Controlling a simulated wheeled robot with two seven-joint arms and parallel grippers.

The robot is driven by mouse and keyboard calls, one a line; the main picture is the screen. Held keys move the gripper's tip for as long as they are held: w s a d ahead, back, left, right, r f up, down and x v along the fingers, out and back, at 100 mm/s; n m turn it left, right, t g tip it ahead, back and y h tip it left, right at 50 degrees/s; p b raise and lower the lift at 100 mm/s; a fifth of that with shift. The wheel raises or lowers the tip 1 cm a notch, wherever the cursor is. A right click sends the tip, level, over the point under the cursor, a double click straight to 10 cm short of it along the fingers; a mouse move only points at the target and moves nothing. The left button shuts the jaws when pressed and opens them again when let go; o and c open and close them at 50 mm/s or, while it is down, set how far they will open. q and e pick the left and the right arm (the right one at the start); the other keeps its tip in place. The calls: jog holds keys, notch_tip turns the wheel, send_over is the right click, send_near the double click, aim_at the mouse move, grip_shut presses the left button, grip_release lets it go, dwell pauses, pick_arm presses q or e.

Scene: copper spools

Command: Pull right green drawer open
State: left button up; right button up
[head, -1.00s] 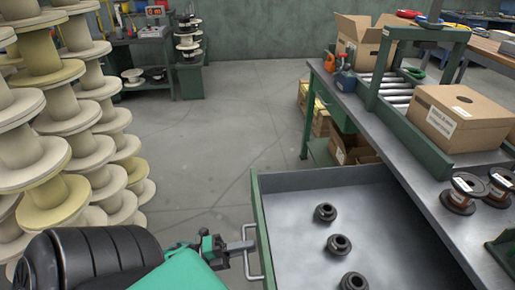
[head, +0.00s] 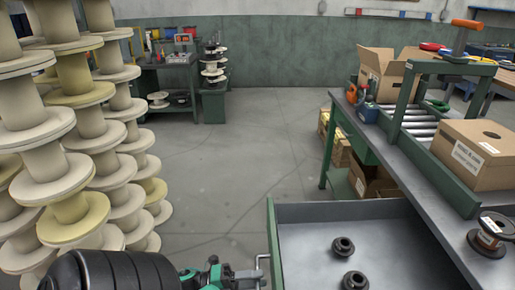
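The green drawer (head: 274,238) stands pulled well out of the workbench on the right, its grey metal inside showing. Two small dark spool-like parts (head: 343,246) lie in it. A thin metal bar handle (head: 262,261) is on its front, on the left side. My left gripper (head: 252,277) is at this handle, its grey fingers shut around the bar at the picture's lower edge. The lower part of the handle and drawer is cut off by the picture's edge. My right gripper is not in view.
The workbench (head: 425,200) bears a closed cardboard box (head: 478,150), a roller conveyor (head: 425,123) and a copper spool (head: 490,235). Tall stacks of pale spools (head: 75,140) stand at the left. The grey floor (head: 235,150) between is free.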

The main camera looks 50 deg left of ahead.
pick_arm(q)
jog(key=v, duration=1.2)
jog(key=shift+s+a+b, duration=0.3)
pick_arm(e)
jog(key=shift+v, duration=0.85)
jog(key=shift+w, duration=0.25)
